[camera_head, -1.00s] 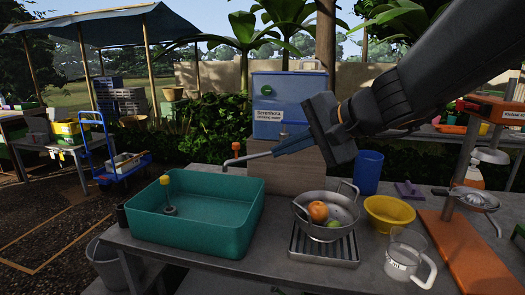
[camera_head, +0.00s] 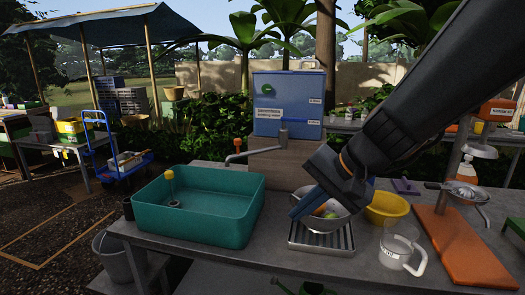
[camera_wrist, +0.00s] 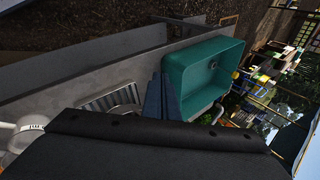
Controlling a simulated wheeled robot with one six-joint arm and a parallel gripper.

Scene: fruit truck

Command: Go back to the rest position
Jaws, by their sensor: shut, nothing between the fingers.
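My gripper (camera_head: 295,213) is in front of the metal colander (camera_head: 340,221) in the head view, its blue fingers pointing down and left. The fingers are together and hold nothing. They also show in the wrist view (camera_wrist: 161,92), beside the teal basin (camera_wrist: 184,83). The colander has fruit in it, partly hidden by my gripper, and stands on a slatted metal rack (camera_head: 322,243). I cannot tell how far the fingertips are from the colander. My dark arm comes in from the upper right.
The teal basin (camera_head: 190,228) stands left on the grey table, under a tap (camera_head: 236,156). A blue water container (camera_head: 288,103) stands behind. A yellow bowl (camera_head: 386,208), a clear measuring jug (camera_head: 394,250) and an orange-based juicer (camera_head: 465,250) stand to the right.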

